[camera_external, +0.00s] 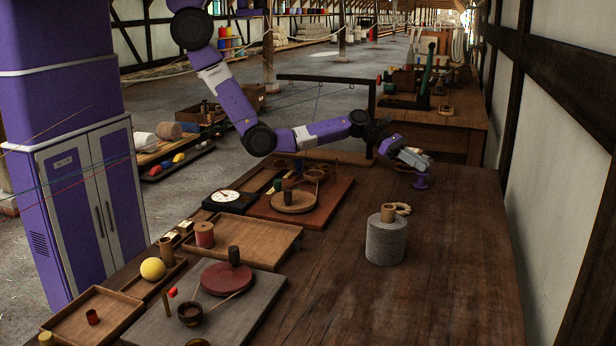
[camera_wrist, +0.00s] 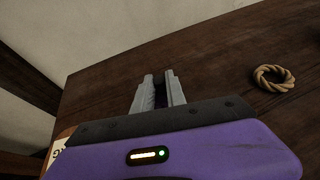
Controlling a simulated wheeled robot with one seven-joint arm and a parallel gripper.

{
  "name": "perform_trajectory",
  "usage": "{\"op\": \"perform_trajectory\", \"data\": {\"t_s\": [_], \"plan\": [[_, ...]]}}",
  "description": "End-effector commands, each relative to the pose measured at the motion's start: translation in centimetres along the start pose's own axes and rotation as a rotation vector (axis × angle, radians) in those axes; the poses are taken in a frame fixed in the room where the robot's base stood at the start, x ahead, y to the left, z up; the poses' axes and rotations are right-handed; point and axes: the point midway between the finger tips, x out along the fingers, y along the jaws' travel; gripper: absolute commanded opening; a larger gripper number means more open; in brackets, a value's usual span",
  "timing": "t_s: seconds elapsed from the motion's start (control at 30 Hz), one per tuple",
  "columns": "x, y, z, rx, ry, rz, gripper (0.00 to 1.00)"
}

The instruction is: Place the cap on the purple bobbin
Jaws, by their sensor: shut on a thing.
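The purple bobbin (camera_external: 421,181) shows in the external view at the far right part of the bench, just below the tips of my gripper (camera_external: 424,164). Whether the bobbin touches the wood or the gripper I cannot tell. In the wrist view, my gripper (camera_wrist: 159,76) is shut on a small dark thing (camera_wrist: 159,85), mostly hidden between the grey fingers. I cannot tell if this is the cap. The bobbin cannot be made out in the wrist view.
A pale rope coil (camera_external: 386,242) bears a wooden cylinder (camera_external: 388,213) nearer the camera. Trays and boards fill the bench's left side. The right front is clear.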

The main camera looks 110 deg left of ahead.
Motion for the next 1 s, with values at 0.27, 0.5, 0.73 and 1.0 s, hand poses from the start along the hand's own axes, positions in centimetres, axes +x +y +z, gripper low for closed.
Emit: {"op": "perform_trajectory", "data": {"t_s": [0.27, 0.5, 0.73, 1.0], "plan": [[0.1, 0.0, -0.2, 0.000, 0.000, 0.000, 0.38], [0.1, 0.0, -0.2, 0.000, 0.000, 0.000, 0.38], [-1.6, 0.0, 0.1, -0.001, -0.001, 0.001, 0.38], [-7.2, 0.1, 0.1, 0.000, -0.001, 0.004, 0.38]]}}
